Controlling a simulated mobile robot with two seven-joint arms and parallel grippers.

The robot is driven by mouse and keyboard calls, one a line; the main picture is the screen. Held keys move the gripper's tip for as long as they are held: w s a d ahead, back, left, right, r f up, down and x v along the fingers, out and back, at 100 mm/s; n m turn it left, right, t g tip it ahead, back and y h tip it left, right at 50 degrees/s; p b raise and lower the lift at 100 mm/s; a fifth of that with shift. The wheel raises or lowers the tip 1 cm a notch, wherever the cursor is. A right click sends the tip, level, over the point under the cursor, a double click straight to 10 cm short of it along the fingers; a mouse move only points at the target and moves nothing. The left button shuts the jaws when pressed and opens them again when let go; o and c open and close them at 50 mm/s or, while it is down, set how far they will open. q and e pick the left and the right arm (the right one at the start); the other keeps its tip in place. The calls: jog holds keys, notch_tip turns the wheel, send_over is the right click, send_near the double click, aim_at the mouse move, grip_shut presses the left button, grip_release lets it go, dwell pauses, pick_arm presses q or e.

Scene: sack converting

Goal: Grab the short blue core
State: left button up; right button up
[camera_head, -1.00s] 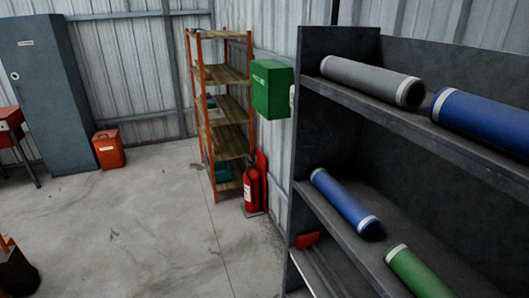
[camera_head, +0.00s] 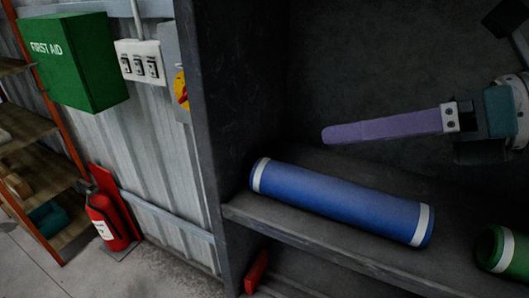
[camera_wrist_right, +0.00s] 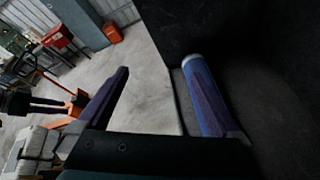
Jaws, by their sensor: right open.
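The short blue core (camera_head: 340,200), a blue roll with white bands at both ends, lies on the dark shelf in the head view. It also shows in the right wrist view (camera_wrist_right: 197,82), partly hidden by a finger. My right gripper (camera_head: 327,134) comes in from the right with its purple fingers above and behind the core, apart from it in the head view; one finger hides the other there. In the right wrist view the fingers of the right gripper (camera_wrist_right: 156,75) are spread wide, with nothing held between them. My left gripper is not in view.
A green core (camera_head: 505,250) lies on the same shelf to the right. The dark shelf side panel (camera_head: 225,130) stands left of the blue core. A red object (camera_head: 257,271) sits below. A first aid box (camera_head: 75,62) and fire extinguisher (camera_head: 108,220) are at the left.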

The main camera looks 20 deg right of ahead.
aim_at(345, 185)
jog(key=s+d+f+n+g+h, duration=0.1)
jog(key=d+f+g+h, duration=0.1)
jog(key=d+f, duration=0.1)
jog(key=s+d+f+n+g+h+b, duration=0.1)
jog(key=s+d+f+n+g+h, duration=0.1)
jog(key=d, duration=0.3)
jog(key=s+d+f+n+g+h, duration=0.1)
jog(key=s+d+f+n+g, duration=0.1)
jog(key=d+f, duration=0.1)
jog(key=shift+s+d+f+h, duration=0.15)
jog(key=shift+d+f+h, duration=0.25)
jog(key=shift+d+f+b, duration=0.1)
jog(key=shift+d+b, duration=0.1)
jog(key=shift+b, duration=0.2)
jog(key=shift+w+a, duration=0.2)
jog(key=shift+w, duration=0.05)
jog(key=w+a, duration=0.3)
jog(key=w, duration=0.1)
jog(key=w+a, duration=0.4)
jog(key=shift+w+a+b, duration=0.1)
jog(key=shift+b, duration=0.3)
jog(key=b+x, duration=0.4)
jog(key=x, duration=0.1)
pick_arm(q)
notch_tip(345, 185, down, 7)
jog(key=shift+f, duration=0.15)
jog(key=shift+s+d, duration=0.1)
